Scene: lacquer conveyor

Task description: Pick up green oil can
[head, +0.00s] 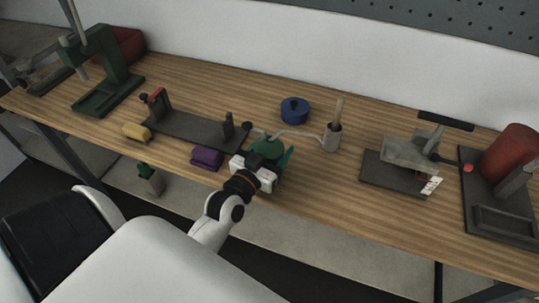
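My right gripper is out of the picture.
The wooden bench (360,210) carries a purple block (206,158), a yellow block (136,131), a dark fixture (190,129), a blue ring (294,109) and a grey cup (331,139) with a wooden handle. Presses stand at both ends. Bare wood lies right of my gripper.

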